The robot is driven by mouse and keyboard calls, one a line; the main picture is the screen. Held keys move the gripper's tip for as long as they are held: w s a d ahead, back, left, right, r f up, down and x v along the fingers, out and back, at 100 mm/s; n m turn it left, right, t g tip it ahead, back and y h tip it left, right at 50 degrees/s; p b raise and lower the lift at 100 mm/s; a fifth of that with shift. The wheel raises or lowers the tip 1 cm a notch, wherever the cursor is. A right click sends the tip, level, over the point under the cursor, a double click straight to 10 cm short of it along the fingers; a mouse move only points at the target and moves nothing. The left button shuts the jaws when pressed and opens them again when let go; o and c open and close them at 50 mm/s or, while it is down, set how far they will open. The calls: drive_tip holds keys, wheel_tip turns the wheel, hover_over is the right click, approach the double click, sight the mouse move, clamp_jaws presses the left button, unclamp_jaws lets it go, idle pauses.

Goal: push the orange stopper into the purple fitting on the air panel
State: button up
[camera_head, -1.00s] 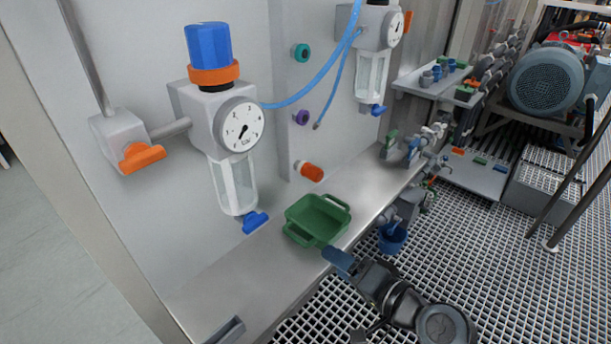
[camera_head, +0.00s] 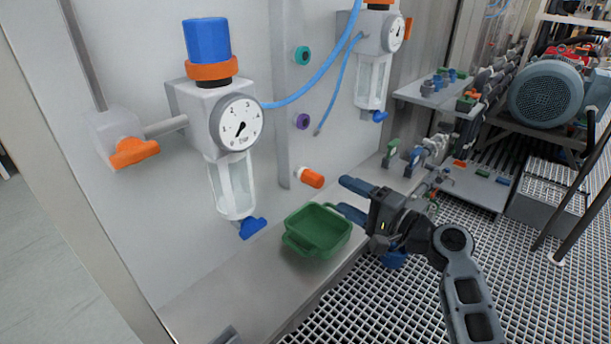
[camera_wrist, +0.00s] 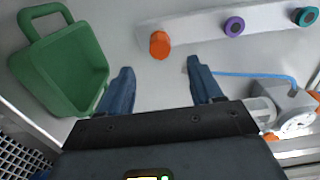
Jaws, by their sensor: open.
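The orange stopper (camera_head: 311,178) sticks out from the low end of the panel strip, above the green tray. It also shows in the wrist view (camera_wrist: 160,45), ahead of my fingers and a little left of midway between them. The purple fitting (camera_head: 302,121) is a ring on the same strip, above the stopper. In the wrist view the purple fitting (camera_wrist: 234,27) lies right of the stopper. My gripper (camera_head: 346,197) is open and empty, with blue fingers apart, right of the stopper and touching nothing that I can see.
A teal fitting (camera_head: 302,55) sits above the purple one. A green tray (camera_head: 318,231) stands on the ledge below the stopper. A loose blue hose (camera_head: 328,112) hangs beside the purple fitting. A regulator with a gauge (camera_head: 236,122) is on the left.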

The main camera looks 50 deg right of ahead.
sight(321, 183)
drive_tip(key=shift+w, duration=0.1)
drive_tip(key=shift+w+a, duration=0.2)
drive_tip(key=shift+w, duration=4.2)
drive_tip(key=shift+c, duration=0.2)
clamp_jaws()
drive_tip(key=shift+s+d, duration=0.1)
drive_tip(key=shift+s, duration=2.85)
